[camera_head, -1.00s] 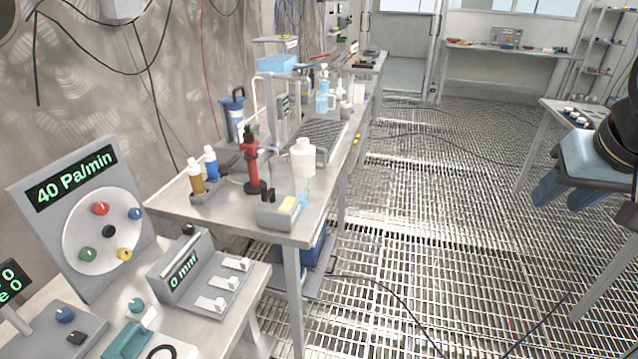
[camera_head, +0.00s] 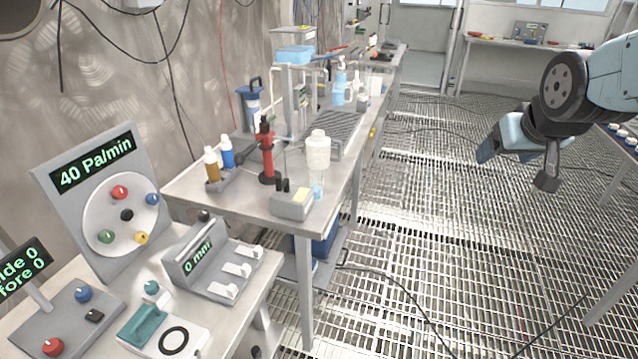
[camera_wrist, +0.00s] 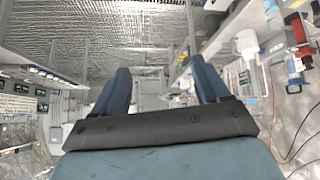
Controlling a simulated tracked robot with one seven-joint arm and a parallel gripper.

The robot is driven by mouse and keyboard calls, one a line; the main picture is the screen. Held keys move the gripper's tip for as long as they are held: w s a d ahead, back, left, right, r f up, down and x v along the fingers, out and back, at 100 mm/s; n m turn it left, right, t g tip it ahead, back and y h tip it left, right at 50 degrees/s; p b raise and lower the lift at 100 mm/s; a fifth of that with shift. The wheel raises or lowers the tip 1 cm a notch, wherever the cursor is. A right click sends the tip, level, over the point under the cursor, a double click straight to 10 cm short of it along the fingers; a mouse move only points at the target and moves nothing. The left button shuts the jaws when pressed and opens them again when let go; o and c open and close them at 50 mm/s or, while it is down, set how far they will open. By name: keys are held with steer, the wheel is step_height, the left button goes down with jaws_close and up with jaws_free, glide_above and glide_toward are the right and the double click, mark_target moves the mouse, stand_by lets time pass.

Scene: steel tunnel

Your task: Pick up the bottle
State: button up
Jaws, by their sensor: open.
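Several bottles stand on the steel bench (camera_head: 246,204), and I cannot tell which one the task means. A white bottle (camera_head: 318,152) stands upright near the bench's front right edge, above a clear bluish part. A brown bottle (camera_head: 211,165) and a blue bottle (camera_head: 226,152), both white-capped, sit in a grey holder at the left. A light-blue bottle (camera_head: 338,88) stands farther back. My gripper (camera_head: 488,150) is over the grated floor, right of the bench and well apart from the bottles. In the wrist view its two blue fingers (camera_wrist: 163,74) are spread with nothing between them.
A red stand (camera_head: 266,155) and a grey box (camera_head: 292,204) are close to the white bottle. A control panel (camera_head: 100,190) and a device with white switches (camera_head: 215,262) occupy the nearer table. The grated floor (camera_head: 430,215) right of the bench is mostly clear, with cables across it.

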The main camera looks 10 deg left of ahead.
steer(key=w+a+f+n+t+y, duration=0.2)
steer(key=w+a+f, duration=0.3)
steer(key=w+a, duration=0.3)
steer(key=n+t+y, duration=0.3)
steer(key=n+y, duration=0.1)
steer(key=y, duration=0.6)
glide_toward(319, 175)
steer(key=x, duration=0.7)
steer(key=shift+s+a+f, duration=0.15)
steer(key=shift+f, duration=0.05)
steer(key=shift+x, duration=2.65)
steer(key=shift+r, duration=0.2)
jaws_close()
